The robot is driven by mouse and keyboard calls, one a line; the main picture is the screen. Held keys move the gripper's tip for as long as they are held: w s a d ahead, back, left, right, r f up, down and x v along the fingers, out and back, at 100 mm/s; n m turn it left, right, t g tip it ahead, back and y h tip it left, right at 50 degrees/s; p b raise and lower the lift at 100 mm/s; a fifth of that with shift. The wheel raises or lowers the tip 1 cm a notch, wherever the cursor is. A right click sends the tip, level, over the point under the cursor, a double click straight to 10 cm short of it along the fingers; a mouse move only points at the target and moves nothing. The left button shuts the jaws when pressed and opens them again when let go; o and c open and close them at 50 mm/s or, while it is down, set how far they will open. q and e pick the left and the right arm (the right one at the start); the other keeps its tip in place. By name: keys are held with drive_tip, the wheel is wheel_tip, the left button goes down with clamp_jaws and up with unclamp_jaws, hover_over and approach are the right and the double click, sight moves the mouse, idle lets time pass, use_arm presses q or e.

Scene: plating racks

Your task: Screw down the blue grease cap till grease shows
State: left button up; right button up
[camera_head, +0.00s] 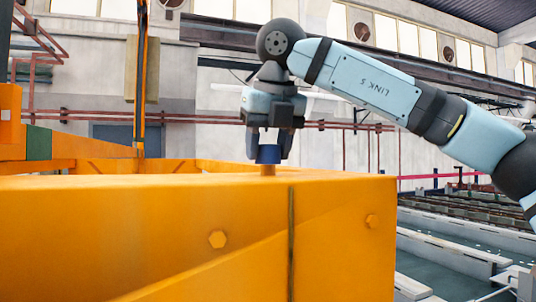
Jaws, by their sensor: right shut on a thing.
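The blue grease cap (268,154) sits upright on a short brownish stem (268,170) at the top of the orange housing (110,225), near its right end. My right gripper (269,150) points straight down from above, with its fingers on either side of the cap, shut on it. The upper part of the cap is partly hidden by the gripper. I see no grease around the cap or stem from here. My left gripper is not in view.
Orange beams and a vertical post (140,80) stand behind and to the left of the housing. Long tanks (450,255) lie low at the right. The air above the housing, left of my right gripper, is mostly free.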

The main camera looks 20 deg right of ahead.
drive_tip(key=shift+f+m+h+b, duration=0.15)
drive_tip(key=shift+m+h+b, duration=0.15)
drive_tip(key=shift+m+b, duration=0.45)
drive_tip(key=shift+m+h, duration=0.4)
drive_tip(key=shift+m, duration=0.75)
drive_tip(key=m, duration=0.1)
drive_tip(key=m+h, duration=0.1)
drive_tip(key=shift+r+m, duration=0.25)
drive_tip(key=shift+m, duration=0.05)
drive_tip(key=m+g+p, duration=0.1)
drive_tip(key=m, duration=0.2)
drive_tip(key=m+g+h+p, duration=0.1)
drive_tip(key=m, duration=0.2)
drive_tip(key=shift+r+h, duration=0.1)
drive_tip(key=shift+h, duration=0.2)
drive_tip(key=m+g+p, duration=0.1)
drive_tip(key=m, duration=0.2)
drive_tip(key=shift+m+g+h+p, duration=0.3)
drive_tip(key=shift+m+g+p, duration=0.2)
drive_tip(key=shift+m, duration=0.4)
drive_tip(key=shift+f, duration=0.2)
drive_tip(key=o, duration=0.9)
